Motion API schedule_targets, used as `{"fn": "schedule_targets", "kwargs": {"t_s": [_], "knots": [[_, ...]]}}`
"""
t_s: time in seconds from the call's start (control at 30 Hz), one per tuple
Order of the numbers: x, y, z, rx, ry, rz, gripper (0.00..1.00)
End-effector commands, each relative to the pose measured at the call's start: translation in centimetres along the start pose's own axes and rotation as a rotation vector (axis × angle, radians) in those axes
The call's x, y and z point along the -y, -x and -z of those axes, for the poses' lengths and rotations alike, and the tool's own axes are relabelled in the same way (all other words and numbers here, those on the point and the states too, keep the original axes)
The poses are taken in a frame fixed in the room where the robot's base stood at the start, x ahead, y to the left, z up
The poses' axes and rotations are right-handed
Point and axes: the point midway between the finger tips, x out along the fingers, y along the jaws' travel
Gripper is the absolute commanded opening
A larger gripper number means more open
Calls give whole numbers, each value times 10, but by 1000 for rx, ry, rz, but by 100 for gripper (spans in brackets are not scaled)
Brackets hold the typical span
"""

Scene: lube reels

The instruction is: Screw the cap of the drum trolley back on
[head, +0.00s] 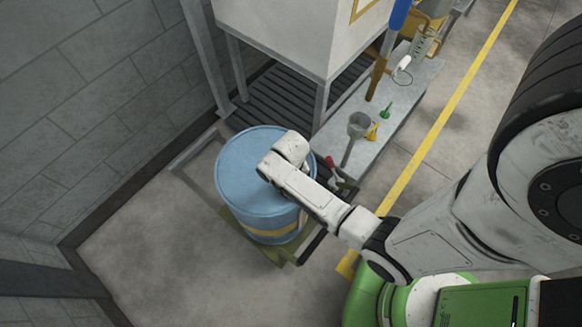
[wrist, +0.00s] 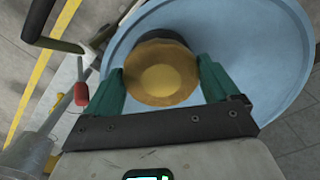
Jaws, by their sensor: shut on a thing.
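A light blue drum (head: 238,178) with a yellow band stands upright on a trolley (head: 272,250) in the head view. In the wrist view the drum's top (wrist: 275,55) fills the upper right. A round brass-yellow cap (wrist: 160,78) is at the drum's top, between the green fingers of my gripper (wrist: 162,72). The fingers are shut on the cap, one on each side. How the cap sits on its opening is hidden beneath it. In the head view my wrist is over the drum's top and hides the fingers and the cap.
A grey bench (head: 408,98) right of the drum holds a grey funnel (head: 359,126), a green funnel (head: 387,111) and a yellow funnel (head: 373,132). A red handle (head: 330,163) is close beside the drum. A white cabinet (head: 285,35) stands behind. Floor left of the drum is clear.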

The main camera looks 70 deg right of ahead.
Motion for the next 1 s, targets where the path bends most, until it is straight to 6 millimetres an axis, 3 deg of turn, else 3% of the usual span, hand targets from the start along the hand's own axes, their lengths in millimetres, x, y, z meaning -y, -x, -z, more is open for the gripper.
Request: {"fn": "schedule_targets", "kwargs": {"t_s": [0.17, 0.5, 0.87, 1.0], "knots": [[0, 2, 0, 0, -48, -1, 56], [3, 0, 2, -2, -414, 0, 56], [3, 0, 2, -2, -451, 0, 56], [4, 0, 2, -2, -539, 0, 56]]}}
